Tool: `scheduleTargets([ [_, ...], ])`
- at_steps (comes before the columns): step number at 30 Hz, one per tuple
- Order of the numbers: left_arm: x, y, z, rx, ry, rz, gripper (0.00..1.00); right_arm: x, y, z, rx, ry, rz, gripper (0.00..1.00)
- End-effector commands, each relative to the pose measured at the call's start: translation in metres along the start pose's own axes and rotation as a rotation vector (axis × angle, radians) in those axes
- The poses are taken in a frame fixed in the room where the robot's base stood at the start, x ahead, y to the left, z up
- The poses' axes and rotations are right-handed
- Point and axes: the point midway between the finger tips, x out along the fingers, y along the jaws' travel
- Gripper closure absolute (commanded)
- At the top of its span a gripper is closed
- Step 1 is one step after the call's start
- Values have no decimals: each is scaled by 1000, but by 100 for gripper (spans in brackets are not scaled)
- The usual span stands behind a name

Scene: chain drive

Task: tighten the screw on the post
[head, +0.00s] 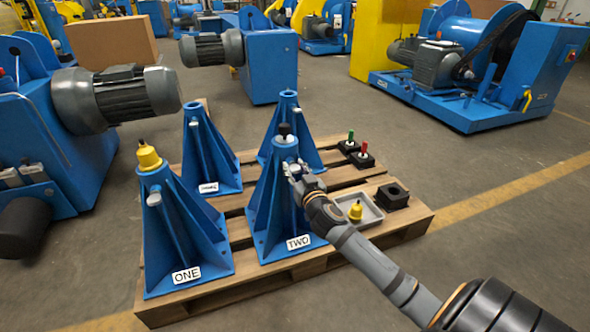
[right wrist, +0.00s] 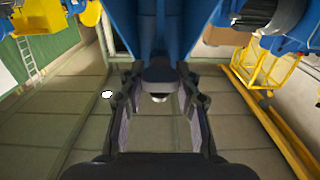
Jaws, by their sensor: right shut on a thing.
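The blue post labelled TWO (head: 268,215) stands upright at the pallet's front middle. My right gripper (head: 299,178) is at the upper part of this post, on its right side. It is shut on the post's side screw (right wrist: 158,76). In the right wrist view the screw's grey head shows between the two fingers, with the blue post (right wrist: 158,35) behind it. The gripper hides the screw in the head view. A black-topped piece (head: 284,129) shows at the top of post TWO. My left gripper is not in view.
Post ONE (head: 185,235) carries a yellow cap (head: 148,157) and has a side screw (head: 153,199). Two more blue posts stand behind. A grey tray (head: 376,221) with a yellow piece (head: 355,211), a black block (head: 393,196), and green and red-topped pieces are at right on the pallet (head: 415,222).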

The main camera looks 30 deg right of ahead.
Motion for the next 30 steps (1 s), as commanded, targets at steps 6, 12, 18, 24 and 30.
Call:
scheduleTargets([
  [6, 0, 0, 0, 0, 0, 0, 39, -1, 0, 3, 3, -6, 0, 99],
  [12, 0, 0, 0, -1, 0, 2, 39, 0, 0, 2, 1, -4, 0, 46],
  [18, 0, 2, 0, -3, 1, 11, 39, 0, 0, 1, 0, -2, 0, 43],
  [24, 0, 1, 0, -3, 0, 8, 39, -8, 0, 1, -3, -2, 0, 43],
  [30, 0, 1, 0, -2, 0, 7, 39, -52, -1, 2, -8, -5, -6, 43],
])
